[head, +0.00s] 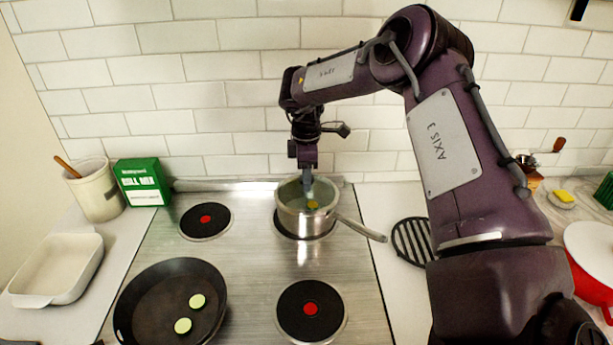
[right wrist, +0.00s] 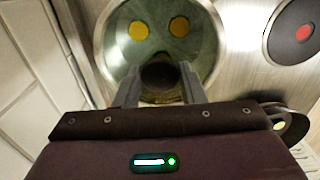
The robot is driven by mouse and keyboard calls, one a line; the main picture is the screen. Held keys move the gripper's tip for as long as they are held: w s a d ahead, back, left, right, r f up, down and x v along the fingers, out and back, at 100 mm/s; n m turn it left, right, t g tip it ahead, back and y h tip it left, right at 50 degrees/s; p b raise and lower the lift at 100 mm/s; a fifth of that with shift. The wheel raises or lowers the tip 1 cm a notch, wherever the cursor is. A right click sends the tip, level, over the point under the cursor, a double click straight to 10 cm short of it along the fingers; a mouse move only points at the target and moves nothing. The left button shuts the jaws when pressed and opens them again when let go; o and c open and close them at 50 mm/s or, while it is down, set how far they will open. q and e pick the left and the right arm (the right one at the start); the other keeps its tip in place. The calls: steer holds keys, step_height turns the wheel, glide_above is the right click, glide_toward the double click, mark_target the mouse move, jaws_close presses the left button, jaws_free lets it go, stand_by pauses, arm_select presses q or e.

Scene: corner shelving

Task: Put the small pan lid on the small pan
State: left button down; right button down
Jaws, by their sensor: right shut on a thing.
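The small pan (head: 303,222) is a steel saucepan on the back right burner, its handle pointing to the lower right. The small pan lid (right wrist: 205,57) is see-through glass with a dark round knob, lying over the pan's opening in the right wrist view. Yellow slices show through it. My right gripper (head: 307,182) points down over the pan. In the right wrist view my right gripper (right wrist: 160,85) is shut on the lid's knob. I cannot tell whether the lid rests fully on the rim. My left gripper is not in view.
A black frying pan (head: 150,292) with two pale slices stands front left. The front right burner (head: 311,309) is bare. A black trivet (head: 411,241) lies right of the stove. A white dish (head: 60,270), a crock (head: 97,193) and a green box (head: 143,182) stand at left.

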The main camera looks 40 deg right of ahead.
steer(key=c, duration=0.8)
jaws_free()
steer(key=shift+c, duration=0.2)
step_height(320, 180, up, 8)
steer(key=shift+f+p, duration=0.1)
steer(key=shift+p, duration=0.2)
steer(key=shift+a, duration=0.1)
